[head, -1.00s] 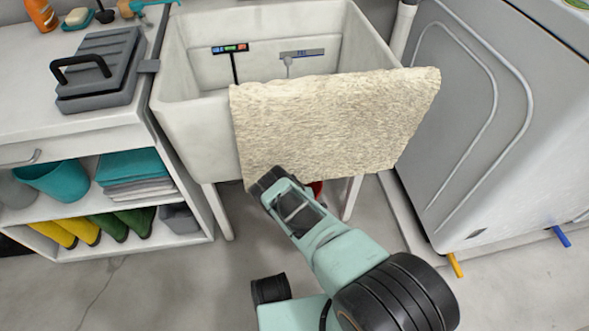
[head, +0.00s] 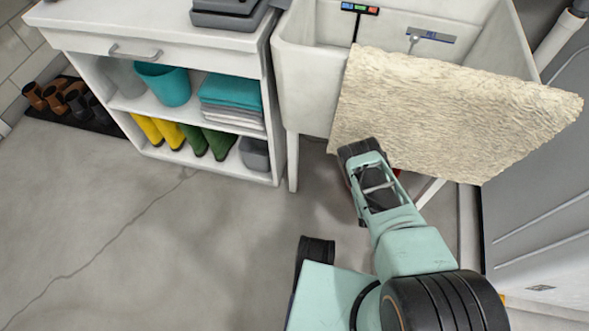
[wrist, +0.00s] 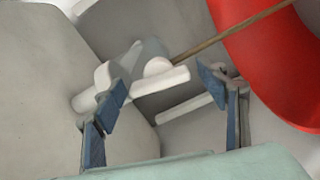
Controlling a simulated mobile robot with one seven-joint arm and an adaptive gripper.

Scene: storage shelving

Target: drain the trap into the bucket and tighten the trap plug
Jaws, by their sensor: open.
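In the wrist view, my gripper (wrist: 163,85) is open, with blue-grey fingertips apart on either side. A white plastic fitting with a bar-shaped end (wrist: 130,80), apparently the trap and its plug, shows between and beyond the fingers. I cannot tell whether the fingers touch it. A thin brown streak (wrist: 225,32) runs from it to the red bucket (wrist: 258,50) at the upper right; whether it is liquid or a rod I cannot tell. In the head view, only a red sliver of the bucket (head: 397,172) shows behind my arm. My fingertips and the trap are hidden there.
A white utility sink (head: 308,85) has a rough beige sheet (head: 455,115) across its front, above my arm. A shelf unit (head: 190,115) with boots and towels stands left of it. A grey appliance (head: 545,215) stands right. The floor (head: 150,230) at left is clear.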

